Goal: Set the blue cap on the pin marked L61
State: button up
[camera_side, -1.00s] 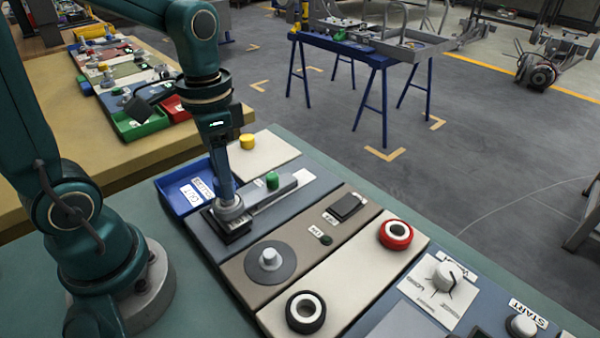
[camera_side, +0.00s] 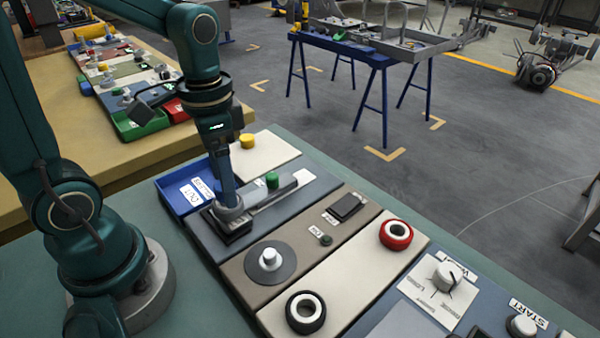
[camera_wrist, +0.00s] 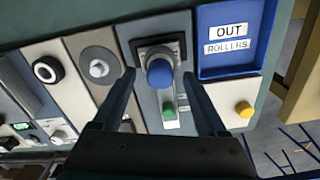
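The blue cap (camera_wrist: 160,73) sits on a grey fitting with a dark square base (camera_wrist: 158,48) in the wrist view. My gripper (camera_wrist: 160,78) has its two fingers spread on either side of the cap, with gaps showing on both sides. In the side view my gripper (camera_side: 229,205) is down at the dark base (camera_side: 238,233), and its fingers hide the cap. Small labels show on the brown panel (camera_side: 290,240) beside a black block and a dark green disc (camera_side: 326,239). I cannot read L61 on any label.
A green cap (camera_side: 272,181) stands on the same fitting's pale strip. A blue tray (camera_side: 172,200) marked OUT ROLLERS and a yellow cap (camera_side: 247,141) lie beyond it. A grey disc with a white knob (camera_side: 270,259), a black ring (camera_side: 306,312) and a red ring (camera_side: 396,235) are on nearby panels.

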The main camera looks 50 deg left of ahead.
jog(key=shift+r, duration=0.1)
jog(key=shift+r, duration=2.5)
notch_tip(320, 180, up, 7)
